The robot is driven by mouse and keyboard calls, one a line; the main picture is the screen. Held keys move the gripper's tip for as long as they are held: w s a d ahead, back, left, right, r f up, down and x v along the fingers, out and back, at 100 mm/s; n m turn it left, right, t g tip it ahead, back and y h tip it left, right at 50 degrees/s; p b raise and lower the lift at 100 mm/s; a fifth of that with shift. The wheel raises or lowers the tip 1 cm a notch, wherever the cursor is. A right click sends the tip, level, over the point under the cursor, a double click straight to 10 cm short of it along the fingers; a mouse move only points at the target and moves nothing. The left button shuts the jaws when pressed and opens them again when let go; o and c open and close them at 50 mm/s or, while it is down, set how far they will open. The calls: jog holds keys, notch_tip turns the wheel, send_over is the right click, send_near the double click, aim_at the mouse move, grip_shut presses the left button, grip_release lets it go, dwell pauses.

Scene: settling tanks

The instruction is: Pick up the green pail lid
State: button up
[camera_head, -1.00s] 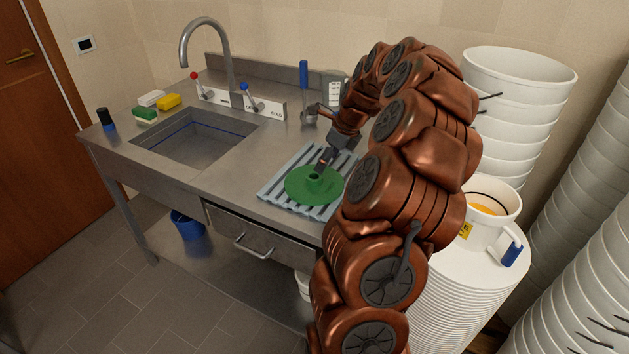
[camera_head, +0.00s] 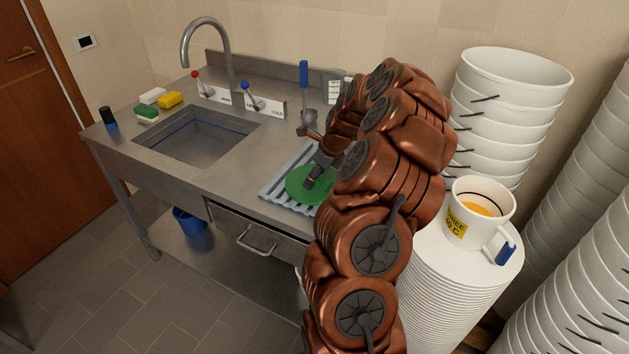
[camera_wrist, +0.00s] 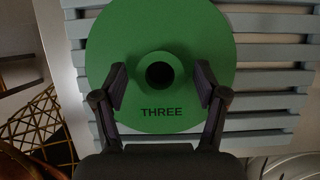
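The green pail lid (camera_head: 303,191) is a round disc lying flat on the grey-blue slatted rack (camera_head: 272,192) at the right end of the steel counter. In the wrist view the lid (camera_wrist: 205,38) carries the word THREE and a raised round knob with a dark hole in its middle. My gripper (camera_wrist: 160,85) is open, with one finger on each side of the knob and a gap showing on both sides. In the head view my gripper (camera_head: 308,184) is over the lid, partly hidden by my arm. I cannot tell whether the fingertips touch the lid.
A steel sink (camera_head: 195,137) lies left of the rack. A white pail (camera_head: 479,213) with orange contents stands on a stack of white lids (camera_head: 455,290) at right, near stacked white buckets (camera_head: 510,95). Sponges (camera_head: 170,99) sit at the back left.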

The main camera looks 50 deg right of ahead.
jog(key=c, duration=1.2)
jog(key=shift+o, duration=0.2)
jog(key=shift+r, duration=0.1)
